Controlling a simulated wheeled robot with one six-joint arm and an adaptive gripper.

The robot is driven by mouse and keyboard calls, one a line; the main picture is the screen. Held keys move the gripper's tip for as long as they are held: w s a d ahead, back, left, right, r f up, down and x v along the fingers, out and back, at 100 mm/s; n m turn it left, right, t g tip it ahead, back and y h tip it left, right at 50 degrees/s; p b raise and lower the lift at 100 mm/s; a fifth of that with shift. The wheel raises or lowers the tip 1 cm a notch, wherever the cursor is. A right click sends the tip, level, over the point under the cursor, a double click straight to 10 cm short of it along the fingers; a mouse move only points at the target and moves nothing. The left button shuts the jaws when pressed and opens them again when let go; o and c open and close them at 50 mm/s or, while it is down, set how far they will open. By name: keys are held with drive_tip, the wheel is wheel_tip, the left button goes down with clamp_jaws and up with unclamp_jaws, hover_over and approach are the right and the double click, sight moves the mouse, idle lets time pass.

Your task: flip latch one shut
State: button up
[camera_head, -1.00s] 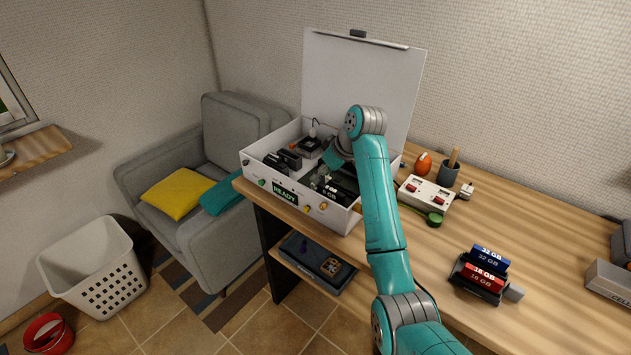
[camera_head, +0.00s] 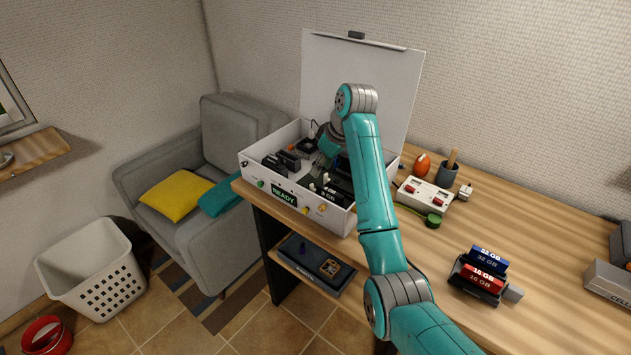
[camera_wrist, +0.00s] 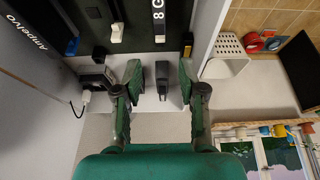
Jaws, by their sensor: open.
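The white case (camera_head: 337,214) stands open on the desk with its lid (camera_head: 365,80) raised. Inside, a black memory module with an 8 GB label sits near the front; part of it shows in the wrist view (camera_wrist: 158,32). A small white latch (camera_head: 326,178) stands up near the module, and a white lever (camera_wrist: 117,32) shows in the wrist view. I cannot tell which is latch one. My gripper (camera_wrist: 161,80) is open and above the case interior. A narrow dark grey piece (camera_wrist: 162,80) appears between its fingers; contact is unclear. My arm hides part of the case.
Black parts (camera_head: 289,157) sit in the left of the case. A power strip (camera_head: 425,193), orange object (camera_head: 421,164) and pen cup (camera_head: 447,175) stand right of it. Blue and red modules (camera_head: 484,275) lie further right. The raised lid bounds the back.

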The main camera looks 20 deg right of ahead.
sight(312, 184)
drive_tip(key=x, duration=1)
drive_tip(key=shift+f, duration=0.4)
clamp_jaws()
